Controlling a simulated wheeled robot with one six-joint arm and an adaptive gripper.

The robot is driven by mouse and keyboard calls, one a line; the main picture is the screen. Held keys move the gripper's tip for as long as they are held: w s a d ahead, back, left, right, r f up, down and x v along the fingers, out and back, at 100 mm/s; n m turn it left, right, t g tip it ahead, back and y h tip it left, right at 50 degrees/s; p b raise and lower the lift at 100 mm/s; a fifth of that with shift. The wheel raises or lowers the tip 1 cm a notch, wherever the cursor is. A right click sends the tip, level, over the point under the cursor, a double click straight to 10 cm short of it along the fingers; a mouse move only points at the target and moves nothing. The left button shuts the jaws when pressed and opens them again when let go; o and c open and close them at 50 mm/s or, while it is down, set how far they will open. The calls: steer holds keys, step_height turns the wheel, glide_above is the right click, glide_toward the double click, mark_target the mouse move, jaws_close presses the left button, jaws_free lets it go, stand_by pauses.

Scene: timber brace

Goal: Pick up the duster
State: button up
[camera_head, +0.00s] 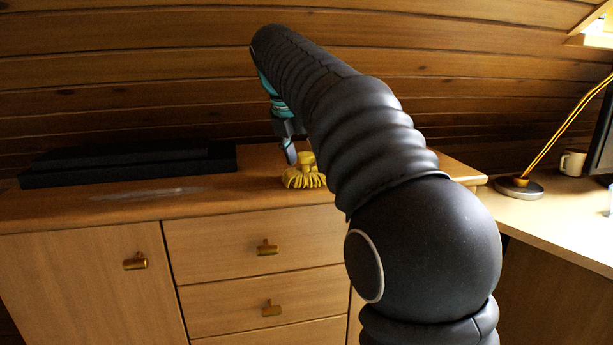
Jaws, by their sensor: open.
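The duster (304,178) is yellow with a fringed lower part and a short upright stub. It stands on the wooden top of the cabinet, near its front edge. My gripper (291,152) hangs from the far end of my dark arm, pointing down just behind and to the left of the duster's stub. One finger shows, and the rest is hidden by my arm. The jaws are open, and no hold on the duster shows. I cannot tell whether the finger touches it.
A flat black box (130,165) lies at the back left of the cabinet top (95,207). Drawers with brass handles (267,248) are below. At the right, a desk (560,215) bears a lamp base (519,188), a mug (572,163) and a monitor (603,135). A sloping plank wall rises behind.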

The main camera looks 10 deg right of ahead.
mark_target(308, 152)
jaws_close()
steer(key=shift+r, duration=0.15)
steer(key=shift+r+p, duration=0.4)
steer(key=shift+r, duration=0.95)
steer(key=s+d+r, duration=0.6)
steer(key=s+r, duration=0.2)
steer(key=s, duration=0.1)
steer(key=shift+s+d, duration=0.3)
steer(key=shift+d, duration=0.1)
